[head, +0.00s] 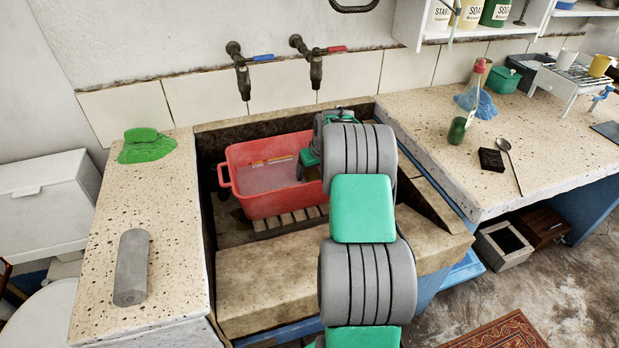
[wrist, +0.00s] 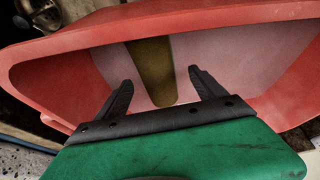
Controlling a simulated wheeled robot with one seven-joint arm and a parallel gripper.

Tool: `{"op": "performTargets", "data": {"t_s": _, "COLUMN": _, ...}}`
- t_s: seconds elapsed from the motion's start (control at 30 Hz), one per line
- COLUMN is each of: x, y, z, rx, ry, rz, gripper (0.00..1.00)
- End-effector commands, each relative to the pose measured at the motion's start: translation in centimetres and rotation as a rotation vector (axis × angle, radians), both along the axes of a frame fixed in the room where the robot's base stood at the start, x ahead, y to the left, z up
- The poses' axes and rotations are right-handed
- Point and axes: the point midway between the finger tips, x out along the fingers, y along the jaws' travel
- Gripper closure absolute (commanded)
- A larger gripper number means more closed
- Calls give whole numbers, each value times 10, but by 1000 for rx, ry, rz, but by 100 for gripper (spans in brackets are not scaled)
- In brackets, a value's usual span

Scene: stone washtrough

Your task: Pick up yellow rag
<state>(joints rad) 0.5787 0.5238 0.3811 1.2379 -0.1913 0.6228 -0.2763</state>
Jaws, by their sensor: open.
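A dull yellow-brown strip (wrist: 151,70), which may be the yellow rag, shows inside the red basin (wrist: 60,48) in the wrist view. It runs from the basin's far side to between my fingers. My gripper (wrist: 160,77) is open and empty, with its fingers over the basin's inside; I cannot tell whether they touch the strip. In the head view the red basin (head: 281,203) stands in the stone trough, and my arm covers its right end. A thin yellow-orange item (head: 271,161) shows at the basin's back; I cannot tell if it is the same thing.
Two taps (head: 313,68) hang above the trough (head: 250,270). A green cloth (head: 150,152) and a grey cylinder (head: 131,265) lie on the left counter. A blue cloth (head: 478,103), a green bottle (head: 457,130) and a spoon (head: 511,165) are on the right counter.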

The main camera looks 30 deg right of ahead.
Motion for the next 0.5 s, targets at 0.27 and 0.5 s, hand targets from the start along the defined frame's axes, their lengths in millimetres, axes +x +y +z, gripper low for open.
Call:
{"op": "performTargets", "data": {"t_s": 0.27, "x": 11, "y": 0, "z": -33, "rx": -1, "ry": 1, "rz": 2, "gripper": 20}}
{"op": "performTargets", "data": {"t_s": 0.5, "x": 11, "y": 2, "z": -32, "rx": -2, "ry": 0, "rz": 4, "gripper": 27}}
